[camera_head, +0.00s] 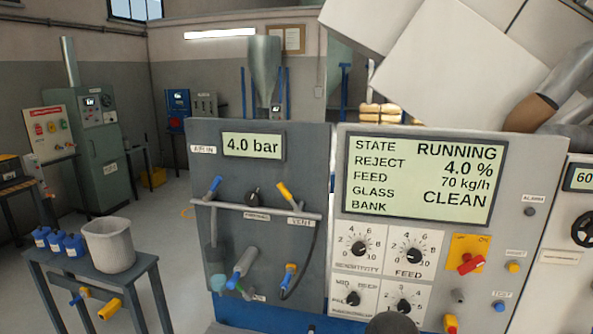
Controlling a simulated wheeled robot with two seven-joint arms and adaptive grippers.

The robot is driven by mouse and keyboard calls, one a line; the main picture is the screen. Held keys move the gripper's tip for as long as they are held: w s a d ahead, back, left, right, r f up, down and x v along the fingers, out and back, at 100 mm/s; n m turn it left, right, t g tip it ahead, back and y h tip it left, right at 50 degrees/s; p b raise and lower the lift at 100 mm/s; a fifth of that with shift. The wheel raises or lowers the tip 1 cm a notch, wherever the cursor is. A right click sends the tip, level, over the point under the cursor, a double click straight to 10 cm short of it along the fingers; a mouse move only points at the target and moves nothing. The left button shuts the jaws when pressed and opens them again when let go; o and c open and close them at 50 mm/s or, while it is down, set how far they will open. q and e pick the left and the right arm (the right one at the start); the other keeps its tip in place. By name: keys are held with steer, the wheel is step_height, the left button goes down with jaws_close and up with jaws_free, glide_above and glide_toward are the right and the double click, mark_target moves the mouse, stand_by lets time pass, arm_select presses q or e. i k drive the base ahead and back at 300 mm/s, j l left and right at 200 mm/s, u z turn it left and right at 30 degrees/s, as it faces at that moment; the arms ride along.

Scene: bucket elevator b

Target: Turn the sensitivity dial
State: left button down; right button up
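The sensitivity dial (359,249) is a small black knob on a white plate with a number scale around it. It sits at the upper left of a group of dials on the grey control panel (520,240), below the display. Its pointer is too small to read with certainty. The display (425,178) reads STATE RUNNING, REJECT 4.0 %, FEED 70 kg/h, GLASS BANK CLEAN. Neither of my grippers can be made out. A dark rounded shape (393,324) at the bottom edge covers part of the panel, and I cannot tell what it is.
The feed dial (412,256) is right beside it, with two more dials below. A red handle on a yellow plate (468,254) is to the right. A grey air panel (262,235) with valves and pipes stands left. A bucket (108,245) is on a table.

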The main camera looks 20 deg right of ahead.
mark_target(358, 248)
steer(key=z, duration=1.5)
